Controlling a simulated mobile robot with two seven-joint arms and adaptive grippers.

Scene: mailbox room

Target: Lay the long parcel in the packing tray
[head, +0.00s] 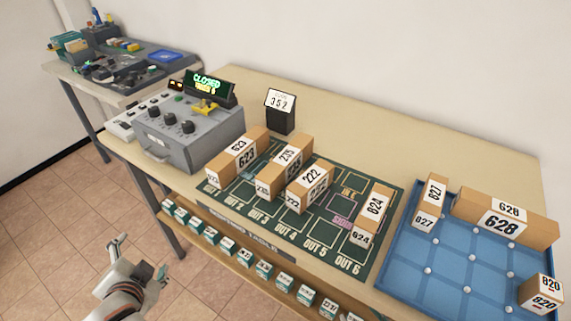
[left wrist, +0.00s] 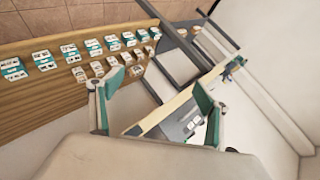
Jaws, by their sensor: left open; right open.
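The longest parcel I see is a brown carton with a white 628 label (head: 503,219). It lies along the back of the blue tray (head: 410,262), at the right end of the table. The tray also holds a small 827 parcel (head: 430,202) at its back left and an 820 parcel (head: 541,294) at its right edge. My left gripper (head: 143,256) is open and empty, low in front of the table and well left of the tray. Its two spread fingers show in the left wrist view (left wrist: 146,92). My right gripper is not in view.
Parcels 623 (head: 237,155), 222 (head: 310,186), 624 (head: 372,213) and another lie on the green sorting mat (head: 325,230). A grey control box (head: 188,135) with a CLOSED sign stands left. Small boxes (head: 228,250) line a lower shelf. The tray's front is clear.

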